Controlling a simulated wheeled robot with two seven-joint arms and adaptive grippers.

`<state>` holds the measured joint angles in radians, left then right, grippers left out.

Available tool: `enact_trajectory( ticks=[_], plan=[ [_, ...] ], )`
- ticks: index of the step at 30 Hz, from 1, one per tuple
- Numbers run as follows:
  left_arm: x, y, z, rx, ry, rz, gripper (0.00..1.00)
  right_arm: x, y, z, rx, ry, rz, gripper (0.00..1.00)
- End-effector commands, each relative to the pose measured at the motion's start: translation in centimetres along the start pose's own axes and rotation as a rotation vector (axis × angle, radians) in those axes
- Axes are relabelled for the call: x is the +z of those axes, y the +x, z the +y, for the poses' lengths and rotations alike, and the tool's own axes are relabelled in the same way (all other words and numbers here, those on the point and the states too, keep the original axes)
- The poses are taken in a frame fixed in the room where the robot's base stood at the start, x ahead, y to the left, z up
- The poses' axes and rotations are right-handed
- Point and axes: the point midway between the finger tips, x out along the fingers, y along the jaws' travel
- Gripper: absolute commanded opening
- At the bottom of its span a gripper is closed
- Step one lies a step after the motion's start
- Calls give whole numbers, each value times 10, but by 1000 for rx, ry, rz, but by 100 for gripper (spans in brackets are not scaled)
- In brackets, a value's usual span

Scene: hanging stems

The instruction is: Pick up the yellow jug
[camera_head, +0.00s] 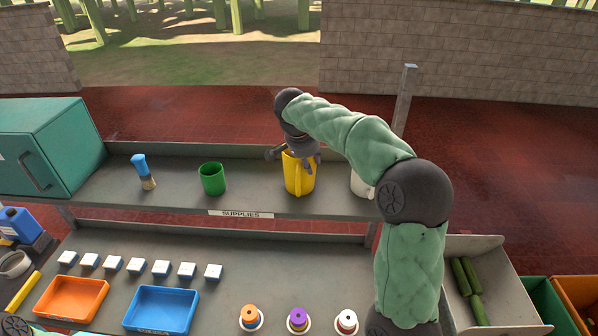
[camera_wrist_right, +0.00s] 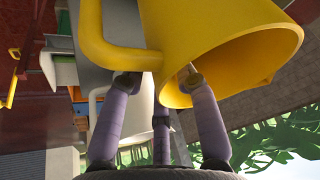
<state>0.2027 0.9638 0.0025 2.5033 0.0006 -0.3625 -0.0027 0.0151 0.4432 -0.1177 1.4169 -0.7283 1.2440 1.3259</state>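The yellow jug (camera_head: 297,178) stands upright on the grey supply shelf, toward its right part. My right gripper (camera_head: 296,156) is above the jug, its fingers spread around the rim. In the right wrist view the jug (camera_wrist_right: 210,35) fills the top, its mouth facing the gripper and its handle at the left. The fingers of my right gripper (camera_wrist_right: 158,78) are apart there. One tip is beside the handle and another is at the mouth's edge. I cannot tell whether they touch the jug. My left gripper is not in view.
On the shelf (camera_head: 255,192) stand a green cup (camera_head: 212,179), a blue-topped brush (camera_head: 143,171) and a white vessel (camera_head: 361,185) partly behind my right arm. A teal box (camera_head: 50,145) is at the left. Trays and small items lie on the lower table.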

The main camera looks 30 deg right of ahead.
Motion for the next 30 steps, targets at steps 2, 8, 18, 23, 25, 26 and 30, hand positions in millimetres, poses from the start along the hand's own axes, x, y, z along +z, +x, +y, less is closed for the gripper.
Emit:
enact_trajectory(
  ticks=[2, 8, 18, 23, 25, 26, 30],
  plan=[
    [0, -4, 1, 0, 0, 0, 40, 0, 12, 1, 3, 0, -2, 31],
    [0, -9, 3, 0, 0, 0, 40, 0, 34, 1, 2, -1, -1, 31],
    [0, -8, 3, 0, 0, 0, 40, 0, 38, 0, 0, 0, 0, 17],
    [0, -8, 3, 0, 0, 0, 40, 0, 38, 0, 0, 0, 0, 0],
    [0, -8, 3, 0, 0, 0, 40, 0, 37, 0, -1, 0, 0, 0],
    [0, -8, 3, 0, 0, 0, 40, 0, 37, 0, -1, 0, 0, 0],
    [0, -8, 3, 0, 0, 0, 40, 0, 37, 0, -1, 0, 0, 0]
  ],
)
